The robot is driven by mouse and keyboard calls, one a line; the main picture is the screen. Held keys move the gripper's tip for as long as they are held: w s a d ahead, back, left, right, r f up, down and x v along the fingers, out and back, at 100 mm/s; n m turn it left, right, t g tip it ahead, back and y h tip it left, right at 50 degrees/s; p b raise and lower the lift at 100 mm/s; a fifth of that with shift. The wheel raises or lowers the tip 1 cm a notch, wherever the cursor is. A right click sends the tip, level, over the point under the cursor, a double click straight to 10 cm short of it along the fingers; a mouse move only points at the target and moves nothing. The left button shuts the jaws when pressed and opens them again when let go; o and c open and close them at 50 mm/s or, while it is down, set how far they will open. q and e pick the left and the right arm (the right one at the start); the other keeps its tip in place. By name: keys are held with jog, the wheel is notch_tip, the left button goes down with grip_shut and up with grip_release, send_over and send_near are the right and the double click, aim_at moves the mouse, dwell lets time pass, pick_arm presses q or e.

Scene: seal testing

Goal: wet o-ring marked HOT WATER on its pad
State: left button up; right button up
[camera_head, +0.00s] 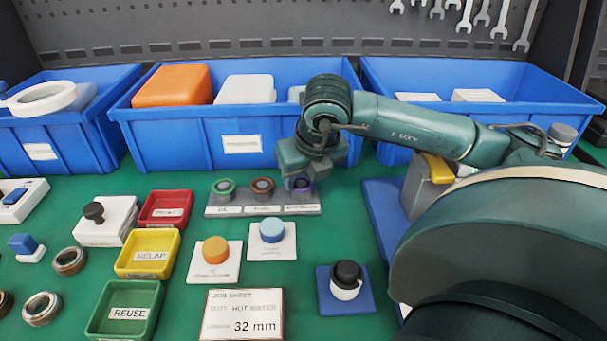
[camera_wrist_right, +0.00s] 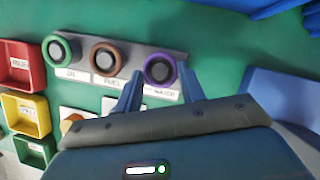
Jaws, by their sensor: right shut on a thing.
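A grey rack (camera_head: 264,202) holds a green o-ring (camera_head: 223,187), a brown o-ring (camera_head: 262,187) and a purple o-ring (camera_head: 300,185) in a row, each on a post over a white label. In the right wrist view, the label under the purple o-ring (camera_wrist_right: 159,69) seems to end in WATER. My right gripper (camera_wrist_right: 160,78) is shut on this ring, still at its post. In the head view the right gripper (camera_head: 301,177) partly covers it. An orange round pad (camera_head: 215,249) and a light blue round pad (camera_head: 271,229) sit on white bases. My left gripper is not in view.
A job sheet (camera_head: 242,315) reads HOT WATER and 32 mm. Red (camera_head: 165,210), yellow (camera_head: 148,254) and green (camera_head: 125,310) trays stand left. A black-capped white pot (camera_head: 346,280) sits on a blue base. Blue bins (camera_head: 225,138) line the back.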

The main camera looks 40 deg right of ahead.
jog(key=shift+c, duration=0.7)
jog(key=o, duration=0.3)
jog(key=shift+c, duration=1)
jog(key=shift+r, duration=0.15)
jog(key=shift+r+p, duration=1.05)
jog(key=shift+r, duration=0.6)
